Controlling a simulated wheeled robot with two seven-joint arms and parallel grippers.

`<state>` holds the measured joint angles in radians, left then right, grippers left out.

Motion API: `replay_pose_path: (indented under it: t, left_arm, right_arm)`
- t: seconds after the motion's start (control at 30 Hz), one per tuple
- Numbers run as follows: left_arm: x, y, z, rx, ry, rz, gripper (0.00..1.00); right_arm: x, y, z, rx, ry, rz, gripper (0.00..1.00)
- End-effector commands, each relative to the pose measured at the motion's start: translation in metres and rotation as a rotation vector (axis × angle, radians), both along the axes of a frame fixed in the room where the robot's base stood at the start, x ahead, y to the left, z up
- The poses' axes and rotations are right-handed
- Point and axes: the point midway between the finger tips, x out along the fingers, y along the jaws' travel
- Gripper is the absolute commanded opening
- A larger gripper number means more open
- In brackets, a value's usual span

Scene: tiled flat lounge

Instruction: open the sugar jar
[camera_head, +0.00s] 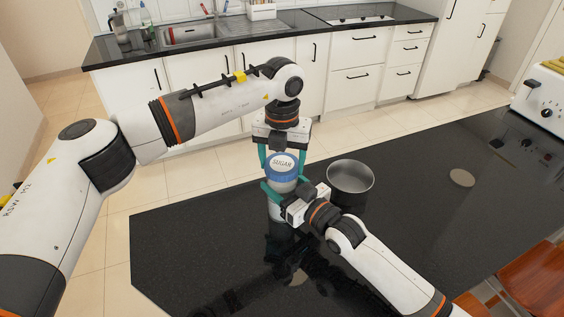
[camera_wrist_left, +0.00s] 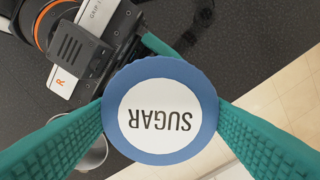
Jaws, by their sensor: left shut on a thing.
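The sugar jar (camera_head: 276,212) stands upright on the black counter, with a pale body and a blue lid (camera_head: 282,166) marked SUGAR. The lid fills the middle of the left wrist view (camera_wrist_left: 160,155). My left gripper (camera_head: 283,162) comes down from above and is shut on the lid, one teal finger on each side. My right gripper (camera_head: 276,193) reaches in from the lower right, its fingers around the jar body below the lid. The lid hides part of them, so I cannot tell if they press on it. Any gap under the lid is hidden.
A round metal pot (camera_head: 350,177) stands just right of the jar, close to both grippers. A flat beige disc (camera_head: 461,177) lies further right, and a white toaster (camera_head: 541,98) is at the right edge. The counter's front left is clear.

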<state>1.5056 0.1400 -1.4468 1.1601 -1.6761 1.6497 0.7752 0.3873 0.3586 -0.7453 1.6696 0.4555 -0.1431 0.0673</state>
Motion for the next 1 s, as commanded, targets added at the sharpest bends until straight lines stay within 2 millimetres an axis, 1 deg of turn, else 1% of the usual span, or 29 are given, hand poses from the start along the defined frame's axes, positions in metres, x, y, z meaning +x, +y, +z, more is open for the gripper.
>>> replay_pose_path:
  t: [0.13,0.5,0.63,0.83,0.9,1.0]
  left_arm:
    - [0.0,0.0,0.005,0.0,-0.002,0.0,0.42]
    - [0.0,0.0,0.007,0.0,-0.002,0.0,0.42]
    - [0.0,0.0,0.018,0.0,-0.003,0.0,0.42]
    - [0.0,0.0,0.042,0.0,-0.003,0.0,0.42]
    - [0.0,0.0,0.045,0.001,-0.002,0.0,0.42]
    - [0.0,0.0,0.045,0.0,-0.001,0.0,0.42]
  right_arm:
    - [0.0,0.0,-0.001,-0.001,0.001,0.0,0.0]
    - [0.0,0.0,-0.001,-0.001,0.001,0.0,0.0]
    - [0.0,0.0,-0.001,-0.001,0.001,0.0,0.0]
    - [0.0,0.0,-0.001,0.0,0.001,0.0,0.0]
    - [0.0,0.0,-0.001,0.0,0.001,0.0,0.0]
    - [0.0,0.0,-0.001,0.0,0.001,0.0,0.0]
